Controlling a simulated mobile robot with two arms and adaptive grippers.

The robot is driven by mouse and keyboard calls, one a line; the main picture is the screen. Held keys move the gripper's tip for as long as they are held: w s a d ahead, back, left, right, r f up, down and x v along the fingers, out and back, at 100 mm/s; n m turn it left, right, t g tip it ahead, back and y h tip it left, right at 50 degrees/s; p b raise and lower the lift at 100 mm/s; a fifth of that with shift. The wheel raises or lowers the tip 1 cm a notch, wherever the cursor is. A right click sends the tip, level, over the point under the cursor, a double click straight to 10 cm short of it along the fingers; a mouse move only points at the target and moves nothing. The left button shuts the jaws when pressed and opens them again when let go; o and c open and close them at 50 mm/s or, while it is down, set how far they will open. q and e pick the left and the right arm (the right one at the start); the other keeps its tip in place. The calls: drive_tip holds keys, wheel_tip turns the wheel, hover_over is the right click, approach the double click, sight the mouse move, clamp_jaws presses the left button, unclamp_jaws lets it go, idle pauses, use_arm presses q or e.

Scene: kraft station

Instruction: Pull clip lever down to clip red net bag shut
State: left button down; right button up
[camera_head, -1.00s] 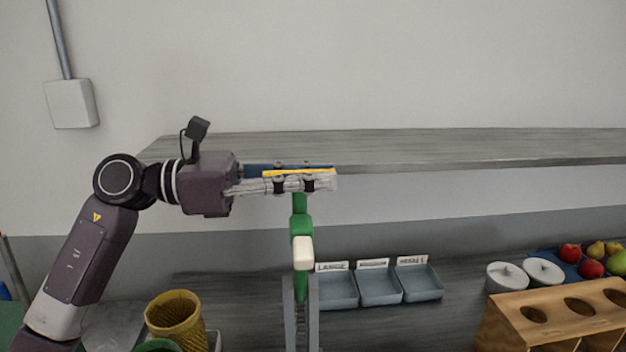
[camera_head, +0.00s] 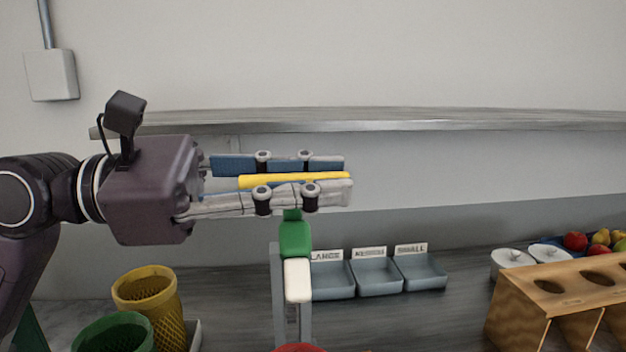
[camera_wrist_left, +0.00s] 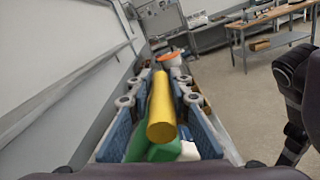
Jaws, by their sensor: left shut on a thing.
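The clip lever's yellow handle (camera_head: 295,180) lies level between the blue-padded fingers of my left gripper (camera_head: 330,178), which is shut on it. The left wrist view shows the yellow bar (camera_wrist_left: 161,110) lengthwise between the pads. Below the fingers stands the clip's green part (camera_head: 294,240) with a white block (camera_head: 298,281), between grey uprights (camera_head: 277,300). The near finger hides where handle and green part meet. A red rounded edge (camera_head: 300,348) shows at the bottom of the head view; I cannot tell if it is the net bag. My right gripper is not in view.
A grey shelf (camera_head: 420,122) runs along the wall behind my gripper. Labelled grey trays (camera_head: 376,276) lie right of the clip. A yellow basket (camera_head: 147,294) and a green basket (camera_head: 112,335) stand at left. A wooden stand (camera_head: 560,290) is at right.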

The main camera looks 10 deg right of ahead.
use_arm(q)
drive_tip(key=shift+s+f, duration=0.25)
drive_tip(key=shift+f, duration=0.15)
